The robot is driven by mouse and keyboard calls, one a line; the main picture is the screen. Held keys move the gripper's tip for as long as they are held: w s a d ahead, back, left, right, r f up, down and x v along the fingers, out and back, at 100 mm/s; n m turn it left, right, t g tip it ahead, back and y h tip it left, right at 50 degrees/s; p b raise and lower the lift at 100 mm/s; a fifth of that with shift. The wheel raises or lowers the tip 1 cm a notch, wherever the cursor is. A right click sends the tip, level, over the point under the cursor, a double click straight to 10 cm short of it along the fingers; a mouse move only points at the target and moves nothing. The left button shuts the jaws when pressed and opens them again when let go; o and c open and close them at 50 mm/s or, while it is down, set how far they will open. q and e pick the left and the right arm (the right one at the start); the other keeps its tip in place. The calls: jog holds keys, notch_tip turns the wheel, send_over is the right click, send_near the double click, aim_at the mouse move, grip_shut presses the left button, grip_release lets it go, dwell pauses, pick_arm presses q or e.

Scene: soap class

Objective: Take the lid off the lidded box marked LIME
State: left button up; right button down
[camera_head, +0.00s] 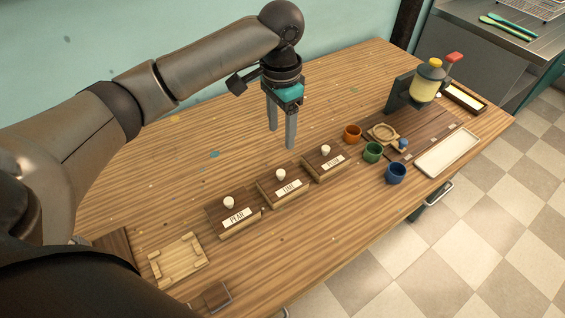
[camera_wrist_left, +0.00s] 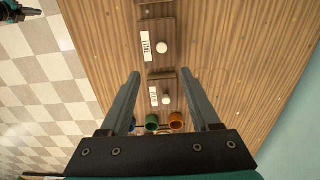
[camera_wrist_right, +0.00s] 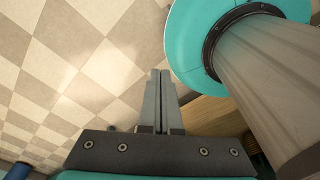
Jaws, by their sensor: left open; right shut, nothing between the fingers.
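The lidded box marked LIME (camera_head: 289,189) stands in the middle of a row of three wooden boxes, with a white knob (camera_head: 279,173) on its dark lid. In the left wrist view the LIME box (camera_wrist_left: 157,54) lies ahead of the fingertips, its knob uncovered. My left gripper (camera_head: 281,138) is open and empty, pointing down above the table, behind the LIME box and apart from it. My right gripper (camera_wrist_right: 160,75) is shut and empty, over the tiled floor in the right wrist view; it does not show in the head view.
The PEAR box (camera_head: 237,217) and a third lidded box (camera_head: 331,163) flank the LIME box. Orange (camera_head: 352,133), green (camera_head: 373,152) and blue (camera_head: 396,173) cups, a white tray (camera_head: 447,152) and a dispenser (camera_head: 427,82) stand right. A wooden frame (camera_head: 178,260) lies front left.

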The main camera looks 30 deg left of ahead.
pick_arm(q)
jog(key=b, duration=0.2)
send_over(281, 172)
jog(key=f, duration=0.9)
jog(key=shift+s+d, duration=0.2)
jog(key=shift+s, duration=0.2)
jog(key=shift+f, duration=0.5)
jog(key=f, duration=0.3)
jog(key=f+b, duration=0.1)
jog(key=f, duration=0.1)
jog(key=shift+w+a, duration=0.25)
jog(key=shift+w, duration=0.1)
jog(key=shift+r, duration=0.1)
pick_arm(e)
jog(key=f, duration=0.3)
jog(key=shift+s+d+f, duration=0.15)
jog(key=shift+s+d, duration=0.05)
jog(key=shift+s, duration=0.15)
pick_arm(q)
jog(key=shift+c, duration=0.2)
grip_shut()
pick_arm(e)
jog(key=shift+a, duration=0.1)
